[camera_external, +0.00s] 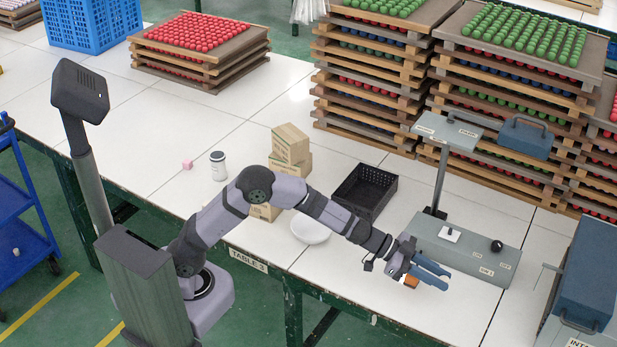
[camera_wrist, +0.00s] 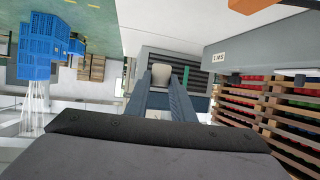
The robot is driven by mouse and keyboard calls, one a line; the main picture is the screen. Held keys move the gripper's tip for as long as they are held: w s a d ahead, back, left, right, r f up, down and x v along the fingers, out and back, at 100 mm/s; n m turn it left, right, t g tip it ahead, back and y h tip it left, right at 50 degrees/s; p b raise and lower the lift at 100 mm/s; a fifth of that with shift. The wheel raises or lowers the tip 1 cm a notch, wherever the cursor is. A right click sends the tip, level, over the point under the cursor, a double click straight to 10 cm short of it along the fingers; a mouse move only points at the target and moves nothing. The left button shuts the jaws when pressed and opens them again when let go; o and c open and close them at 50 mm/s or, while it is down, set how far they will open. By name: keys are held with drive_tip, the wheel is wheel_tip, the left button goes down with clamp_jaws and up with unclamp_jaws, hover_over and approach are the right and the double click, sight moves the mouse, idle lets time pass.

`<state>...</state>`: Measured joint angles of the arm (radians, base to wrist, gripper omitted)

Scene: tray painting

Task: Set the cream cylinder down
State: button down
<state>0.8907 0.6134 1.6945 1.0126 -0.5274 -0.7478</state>
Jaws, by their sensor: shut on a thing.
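The cream cylinder (camera_wrist: 161,75) shows in the wrist view at the far end of my gripper, between its two blue-grey fingers. My gripper (camera_external: 440,275) is shut on it. In the external view the gripper is stretched out to the right, over the front part of the white table, in front of the grey press base. I cannot make out the cylinder in the external view; the fingers seem to hide it. The gap between the cylinder and any surface under it cannot be told.
An orange-brown block (camera_external: 411,282) shows just by my gripper. The grey press stand (camera_external: 480,250) with a white plate (camera_external: 450,235) and black knob (camera_external: 497,246) is close behind. A black crate (camera_external: 366,190), white bowl (camera_external: 311,230) and cartons (camera_external: 290,145) stand left. A blue-grey machine (camera_external: 590,275) stands right.

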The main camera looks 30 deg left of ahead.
wheel_tip(320, 180, up, 5)
drive_tip(key=w+a+n+t+y, duration=0.1)
drive_tip(key=w+a+n+t, duration=0.3)
drive_tip(key=w+a, duration=1.1)
drive_tip(key=w+a+n+t+y+p, duration=0.1)
drive_tip(key=w+a+n+t+y, duration=0.2)
drive_tip(key=a, duration=0.9)
drive_tip(key=w+a+n+t+y+p, duration=0.15)
drive_tip(key=w+a, duration=0.35)
drive_tip(key=a, duration=0.7)
drive_tip(key=s+a+n+t+y, duration=0.1)
drive_tip(key=s+a+n+y, duration=0.25)
drive_tip(key=a, duration=0.95)
drive_tip(key=s+a+n+y+p, duration=0.1)
drive_tip(key=s+a+n+y, duration=0.25)
drive_tip(key=a, duration=0.95)
drive_tip(key=s+a+n+t+y, duration=0.1)
drive_tip(key=s+a+n+y, duration=0.25)
drive_tip(key=a, duration=0.95)
drive_tip(key=shift+m, duration=0.5)
drive_tip(key=shift+w+d+f+b, duration=0.1)
drive_tip(key=shift+w+f+b, duration=0.1)
drive_tip(key=shift+f, duration=2.3)
drive_tip(key=shift+w+d+f+b, duration=0.1)
drive_tip(key=shift+w+f+b, duration=0.1)
drive_tip(key=shift+f, duration=2.25)
drive_tip(key=shift+w+d+f+b, duration=0.1)
drive_tip(key=shift+w+f+b, duration=0.1)
drive_tip(key=shift+f, duration=2.3)
